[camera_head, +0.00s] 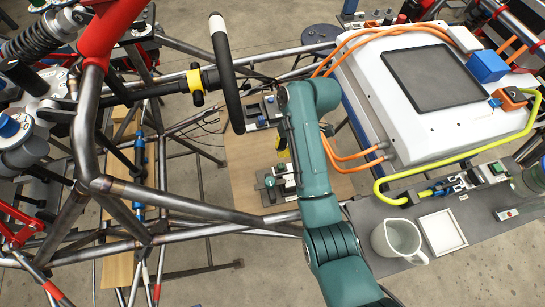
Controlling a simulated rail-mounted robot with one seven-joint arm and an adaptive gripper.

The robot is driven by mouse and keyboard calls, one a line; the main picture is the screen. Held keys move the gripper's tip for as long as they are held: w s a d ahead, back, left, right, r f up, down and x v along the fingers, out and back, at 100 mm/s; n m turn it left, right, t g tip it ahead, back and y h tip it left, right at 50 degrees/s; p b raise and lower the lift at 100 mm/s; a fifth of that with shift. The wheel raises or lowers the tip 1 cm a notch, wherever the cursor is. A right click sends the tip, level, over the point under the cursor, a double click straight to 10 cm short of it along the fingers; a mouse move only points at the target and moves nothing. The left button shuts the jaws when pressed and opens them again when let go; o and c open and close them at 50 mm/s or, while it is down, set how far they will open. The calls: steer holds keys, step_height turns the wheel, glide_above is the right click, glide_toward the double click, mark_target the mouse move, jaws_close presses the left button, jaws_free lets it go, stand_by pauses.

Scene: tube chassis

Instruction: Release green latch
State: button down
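A small green part (270,181), possibly the green latch, sits on a grey clamp-like fixture (283,188) on the wooden board. A second green part (497,168) is on a small device at the right, by the end of the yellow-green cable. I cannot tell for sure which one is the latch. My teal arm rises from the bottom, bends near the middle and covers the right side of the board. A small yellow and black piece (282,144) shows just left of the arm.
A steering wheel (227,75) and steel tube frame (200,213) fill the left. A white box with a dark panel (436,77) and orange cables stands at the right. A mug (399,240) and white tray (442,232) are on a grey surface at lower right.

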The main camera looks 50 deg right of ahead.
mark_target(281, 167)
steer(key=b+x, duration=0.3)
steer(key=x, duration=0.7)
